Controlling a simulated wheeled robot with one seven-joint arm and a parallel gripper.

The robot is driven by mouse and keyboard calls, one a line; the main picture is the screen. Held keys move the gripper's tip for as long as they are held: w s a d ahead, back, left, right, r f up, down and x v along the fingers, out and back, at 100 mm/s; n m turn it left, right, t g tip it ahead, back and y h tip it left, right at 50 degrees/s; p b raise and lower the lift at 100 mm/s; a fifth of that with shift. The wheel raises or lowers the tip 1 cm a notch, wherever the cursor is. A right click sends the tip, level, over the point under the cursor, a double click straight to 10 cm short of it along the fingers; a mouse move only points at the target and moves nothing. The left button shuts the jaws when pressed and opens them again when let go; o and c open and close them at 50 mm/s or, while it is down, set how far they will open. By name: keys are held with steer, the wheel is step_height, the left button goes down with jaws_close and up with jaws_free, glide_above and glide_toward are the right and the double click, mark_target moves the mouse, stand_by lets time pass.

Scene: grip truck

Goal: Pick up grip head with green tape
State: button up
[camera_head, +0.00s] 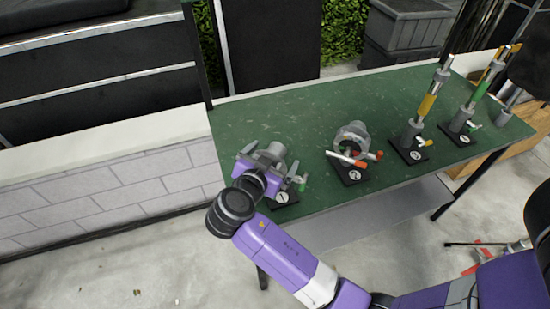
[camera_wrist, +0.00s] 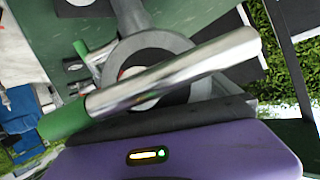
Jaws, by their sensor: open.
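The grip head with green tape (camera_head: 272,152) is a grey metal piece on the black stand marked 1 (camera_head: 284,198), at the table's left end. In the wrist view, the head's grey ring (camera_wrist: 178,45) is close ahead. A shiny rod (camera_wrist: 175,72) with a green end (camera_wrist: 63,121) crosses in front of the ring. I cannot tell whether the fingers touch the head.
The green table (camera_head: 300,115) also bears a grip head with red-orange parts (camera_head: 352,140) on stand 2, an upright yellow-banded rod (camera_head: 427,105) on stand 3, and a green-banded rod (camera_head: 480,85) on stand 4. The table's back left is clear. A low white-brick wall (camera_head: 110,190) stands left.

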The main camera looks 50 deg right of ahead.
steer(key=shift+c, duration=0.2)
steer(key=c, duration=1.8)
steer(key=shift+r, duration=0.15)
